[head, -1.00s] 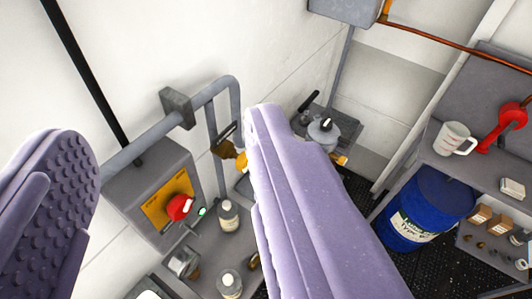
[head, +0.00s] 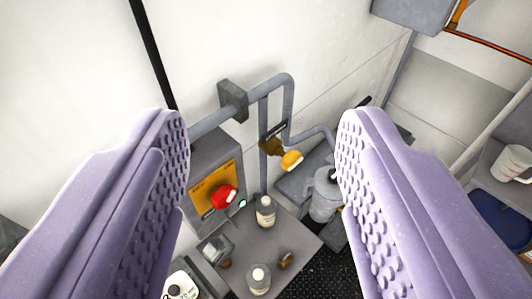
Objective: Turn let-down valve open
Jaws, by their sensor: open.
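My gripper (head: 264,122) is open and empty, its two purple padded fingers wide apart on the left and right of the picture. Between the fingers and farther off, a brass valve (head: 272,147) with a dark bar handle (head: 273,130) and a yellow-orange round end (head: 292,160) sits by the grey pipe (head: 264,170) along the wall. Which valve is the let-down valve is not marked legibly. The right finger hides part of what lies to the right of the valve.
A grey box with a yellow plate (head: 208,190) and red knob (head: 224,196) stands left of the valve. Bottles (head: 265,212) stand on a grey table (head: 295,232) below. A grey lidded pot (head: 324,195) is beside the right finger. A white mug (head: 511,163) is far right.

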